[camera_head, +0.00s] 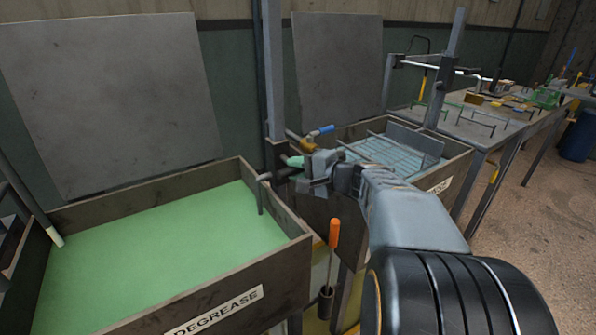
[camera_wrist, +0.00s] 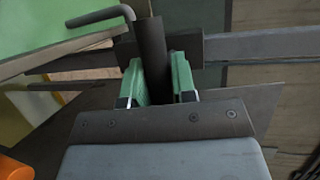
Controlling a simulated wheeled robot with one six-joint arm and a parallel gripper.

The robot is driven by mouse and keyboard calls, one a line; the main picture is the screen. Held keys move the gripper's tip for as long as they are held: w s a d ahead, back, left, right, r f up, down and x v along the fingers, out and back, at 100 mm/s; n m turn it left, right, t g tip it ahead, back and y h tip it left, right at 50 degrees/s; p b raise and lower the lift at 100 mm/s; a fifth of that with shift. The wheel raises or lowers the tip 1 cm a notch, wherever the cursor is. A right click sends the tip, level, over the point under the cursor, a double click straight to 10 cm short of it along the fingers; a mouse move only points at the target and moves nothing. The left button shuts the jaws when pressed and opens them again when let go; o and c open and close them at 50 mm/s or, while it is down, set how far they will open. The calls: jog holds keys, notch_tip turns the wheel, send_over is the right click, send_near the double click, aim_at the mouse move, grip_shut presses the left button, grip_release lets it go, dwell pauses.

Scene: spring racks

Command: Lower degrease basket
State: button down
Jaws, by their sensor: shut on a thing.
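The degrease tank (camera_head: 265,262) is a dark open box with a "DEGREASE" label (camera_head: 215,312) on its front, filled with flat green liquid (camera_head: 150,250). No basket shows above the liquid; whether one lies under it is hidden. A dark upright post (camera_head: 273,70) stands at the tank's back right corner. My gripper (camera_head: 293,161) is beside this post, over the tank's right edge. In the wrist view its green fingers (camera_wrist: 160,80) are shut on a dark round handle (camera_wrist: 151,50). A bent grey rod (camera_head: 261,195) hangs down at the tank's right side.
A second tank (camera_head: 330,205) with pale blue liquid and a wire rack (camera_head: 395,150) stands to the right. An orange-handled tool (camera_head: 333,235) stands upright between the tanks. A cluttered workbench (camera_head: 470,130) is farther right. Grey panels (camera_head: 110,100) lean behind the tanks.

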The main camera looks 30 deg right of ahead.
jog(key=shift+f, duration=0.5)
jog(key=c, duration=1)
grip_release()
jog(key=shift+r, duration=0.1)
jog(key=shift+s+d+r, duration=0.2)
jog(key=shift+s+d, duration=0.1)
jog(key=shift+s, duration=0.1)
jog(key=v, duration=1.2)
jog(key=shift+s+d+p, duration=0.1)
jog(key=shift+s+p, duration=0.25)
